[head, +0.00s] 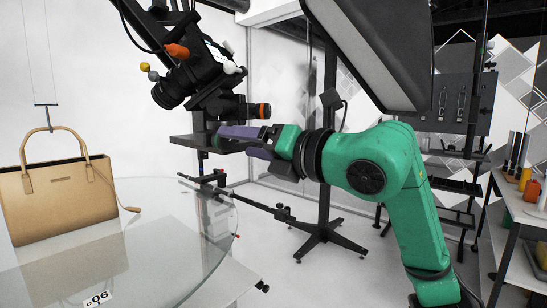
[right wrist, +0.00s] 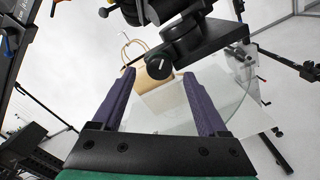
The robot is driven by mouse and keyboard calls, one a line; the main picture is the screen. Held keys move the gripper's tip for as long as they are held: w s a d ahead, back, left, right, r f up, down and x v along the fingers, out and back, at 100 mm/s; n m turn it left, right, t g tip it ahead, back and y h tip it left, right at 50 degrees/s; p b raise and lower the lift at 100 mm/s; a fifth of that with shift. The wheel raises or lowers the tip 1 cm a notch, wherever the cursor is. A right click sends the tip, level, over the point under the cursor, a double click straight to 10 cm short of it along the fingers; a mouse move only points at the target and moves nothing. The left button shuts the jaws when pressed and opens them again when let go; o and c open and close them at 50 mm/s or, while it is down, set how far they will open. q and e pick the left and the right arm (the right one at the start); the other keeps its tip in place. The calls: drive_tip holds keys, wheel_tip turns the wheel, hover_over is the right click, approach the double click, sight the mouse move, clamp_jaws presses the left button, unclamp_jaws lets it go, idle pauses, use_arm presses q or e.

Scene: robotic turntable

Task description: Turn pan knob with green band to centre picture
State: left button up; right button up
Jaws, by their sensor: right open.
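A black camera (head: 190,78) sits on a pan-tilt head at the upper middle of the head view. A handle knob with an orange band (head: 262,110) sticks out below it. A dark round knob end with a white line shows in the right wrist view (right wrist: 159,68), between and just beyond my fingertips. A small greenish part (head: 218,142) shows beside the fingers in the head view, mostly hidden; I cannot tell clearly whether it is the green band. My right gripper (head: 236,142) is open, with purple fingers around the knob's line. Contact is unclear. My left gripper is not in view.
A black light stand (head: 325,225) and a large lamp panel (head: 375,45) are close to my arm. A shelf with bottles (head: 530,190) is at the right.

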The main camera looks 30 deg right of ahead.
drive_tip(key=b+v, duration=0.2)
drive_tip(key=v, duration=0.7)
drive_tip(key=shift+s, duration=0.35)
